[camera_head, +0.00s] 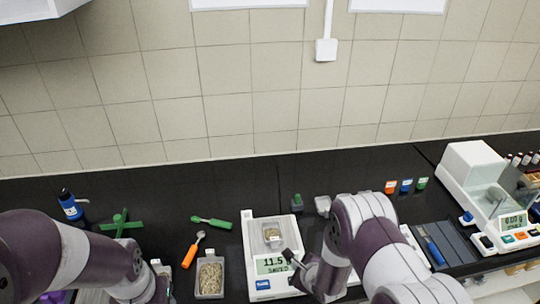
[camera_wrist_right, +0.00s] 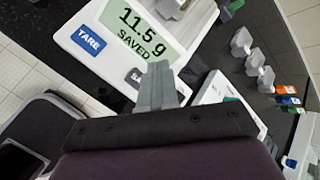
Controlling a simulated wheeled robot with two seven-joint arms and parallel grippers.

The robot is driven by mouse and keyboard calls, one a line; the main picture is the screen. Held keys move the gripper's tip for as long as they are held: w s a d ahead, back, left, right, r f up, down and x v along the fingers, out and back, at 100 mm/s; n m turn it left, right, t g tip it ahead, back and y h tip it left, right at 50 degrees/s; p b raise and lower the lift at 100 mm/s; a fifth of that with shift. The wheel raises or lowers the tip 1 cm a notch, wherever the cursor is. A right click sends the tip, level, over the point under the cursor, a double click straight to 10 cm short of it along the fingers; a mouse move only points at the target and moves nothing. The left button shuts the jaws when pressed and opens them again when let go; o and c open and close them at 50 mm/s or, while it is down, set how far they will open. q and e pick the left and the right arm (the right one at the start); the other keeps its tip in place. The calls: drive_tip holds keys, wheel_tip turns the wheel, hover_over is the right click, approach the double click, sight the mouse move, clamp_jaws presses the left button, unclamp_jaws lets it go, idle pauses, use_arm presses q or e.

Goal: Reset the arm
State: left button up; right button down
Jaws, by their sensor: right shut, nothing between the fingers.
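My right gripper (camera_head: 292,262) is shut and empty, by the front of the white scale (camera_head: 255,222). In the right wrist view its closed fingers (camera_wrist_right: 157,88) show just in front of the scale's display (camera_wrist_right: 128,32), which reads 11.5 g SAVED; no contact with the scale can be made out. A small clear container (camera_head: 272,238) with some sample stands on the scale's pan. My left arm comes in at the lower left; its gripper (camera_head: 158,270) is only partly seen at its end, and its fingers cannot be made out.
A tray of grain (camera_head: 210,280), an orange scoop (camera_head: 190,254), a green scoop (camera_head: 212,222) and a green cross-shaped stand (camera_head: 121,223) lie left of the scale. A blue bottle (camera_head: 70,206) stands behind my left arm. A second white instrument (camera_head: 476,168) stands at right.

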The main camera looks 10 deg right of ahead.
drive_tip(key=s+d+f+n+g+h+b, duration=0.25)
drive_tip(key=s+n+g, duration=0.45)
drive_tip(key=s+n, duration=0.6)
drive_tip(key=s+d+r+n+b, duration=0.1)
drive_tip(key=s+r+n+b, duration=0.4)
drive_tip(key=n+b, duration=0.6)
wheel_tip(320, 180, up, 2)
drive_tip(key=shift+d+r+g+b, duration=0.25)
drive_tip(key=shift+d+g+b, duration=0.05)
drive_tip(key=shift+d+b, duration=0.05)
drive_tip(key=shift+s, duration=0.15)
